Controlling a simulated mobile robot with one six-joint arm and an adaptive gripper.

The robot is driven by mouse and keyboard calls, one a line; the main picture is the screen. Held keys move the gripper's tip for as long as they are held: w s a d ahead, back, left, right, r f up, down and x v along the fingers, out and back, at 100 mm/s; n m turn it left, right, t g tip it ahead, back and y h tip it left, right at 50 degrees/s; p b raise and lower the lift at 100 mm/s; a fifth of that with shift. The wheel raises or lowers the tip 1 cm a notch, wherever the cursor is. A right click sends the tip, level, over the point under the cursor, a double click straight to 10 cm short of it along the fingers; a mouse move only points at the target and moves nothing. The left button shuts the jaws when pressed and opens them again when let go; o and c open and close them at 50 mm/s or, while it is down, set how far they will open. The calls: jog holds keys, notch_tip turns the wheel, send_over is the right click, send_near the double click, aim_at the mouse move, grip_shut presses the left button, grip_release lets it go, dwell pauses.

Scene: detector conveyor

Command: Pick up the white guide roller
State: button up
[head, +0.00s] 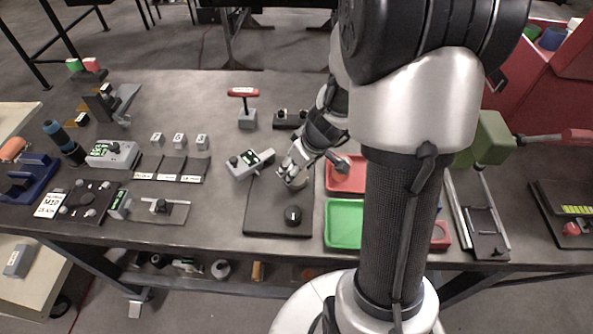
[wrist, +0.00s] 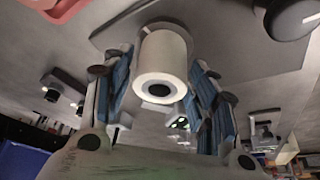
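The white guide roller (wrist: 162,60) is a short cylinder with a dark hole in its end face. In the wrist view it stands between the two blue-padded fingers of my gripper (wrist: 162,80), its end face toward the camera. The pads are very close to its sides; I cannot tell whether both touch it. In the head view my gripper (head: 293,169) points down over the back of a dark plate, and the roller (head: 297,183) is mostly hidden beneath it.
The dark plate (head: 265,215) carries a black knob (head: 293,215) in front of my gripper. A grey device (head: 246,164) stands close on the left. A red tray (head: 346,180) and a green tray (head: 343,232) lie to the right. A red-handled tool (head: 243,93) stands behind.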

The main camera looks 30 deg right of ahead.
jog(key=c, duration=1)
jog(key=shift+r, duration=0.1)
